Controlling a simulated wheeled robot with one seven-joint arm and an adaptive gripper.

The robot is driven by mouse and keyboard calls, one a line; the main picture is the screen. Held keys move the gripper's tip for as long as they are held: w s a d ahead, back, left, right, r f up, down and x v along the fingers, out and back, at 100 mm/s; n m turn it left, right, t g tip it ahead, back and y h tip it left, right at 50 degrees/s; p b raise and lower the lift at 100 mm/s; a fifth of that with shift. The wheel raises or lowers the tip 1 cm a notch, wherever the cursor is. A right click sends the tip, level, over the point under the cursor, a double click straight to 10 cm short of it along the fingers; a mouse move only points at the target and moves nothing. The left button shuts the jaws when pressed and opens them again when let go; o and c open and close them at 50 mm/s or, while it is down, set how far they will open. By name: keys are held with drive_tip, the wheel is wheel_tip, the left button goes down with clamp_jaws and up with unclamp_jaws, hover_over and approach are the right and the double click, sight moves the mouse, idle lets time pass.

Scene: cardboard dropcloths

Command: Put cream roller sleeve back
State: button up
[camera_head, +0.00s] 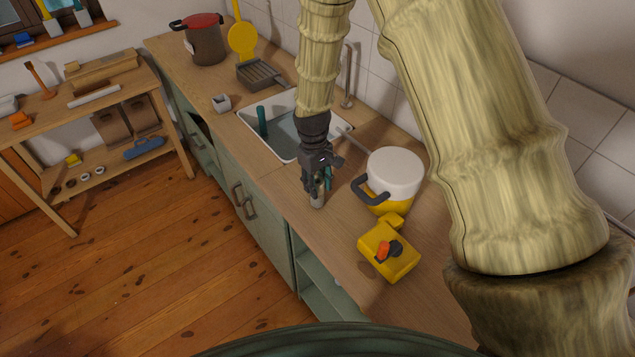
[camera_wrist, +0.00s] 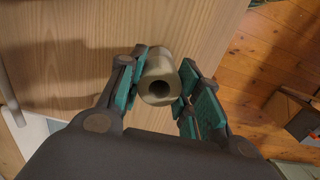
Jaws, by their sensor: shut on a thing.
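The cream roller sleeve (camera_head: 317,199) is a short, pale hollow tube at the counter's front part, left of the white-lidded pot. My gripper (camera_head: 319,183) is above it and shut around its upper part. In the wrist view the sleeve (camera_wrist: 160,70) sits between the teal finger pads, with its dark open end facing the camera. It looks upright. I cannot tell whether its lower end touches the counter.
The wooden counter (camera_head: 275,183) has a sink (camera_head: 252,124) behind the gripper. A white-lidded yellow pot (camera_head: 393,176) and a yellow box (camera_head: 402,262) stand to the right. A wooden shelf unit (camera_head: 140,83) stands at left, with several small rolls on its lower shelf. The floor (camera_head: 150,260) is clear.

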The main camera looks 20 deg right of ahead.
drive_tip(key=shift+f, duration=0.15)
drive_tip(key=o, duration=1.1)
drive_tip(key=shift+r, duration=0.3)
drive_tip(key=shift+w+a+r+b, duration=0.15)
drive_tip(key=shift+r+b, duration=0.6)
drive_tip(key=shift+r, duration=1.2)
drive_tip(key=shift+w+r+b, duration=0.1)
drive_tip(key=shift+r+b, duration=0.6)
drive_tip(key=shift+r, duration=1.25)
drive_tip(key=shift+w+a+r+b, duration=0.15)
drive_tip(key=shift+r+b, duration=0.6)
drive_tip(key=shift+r, duration=1.2)
drive_tip(key=shift+r, duration=0.1)
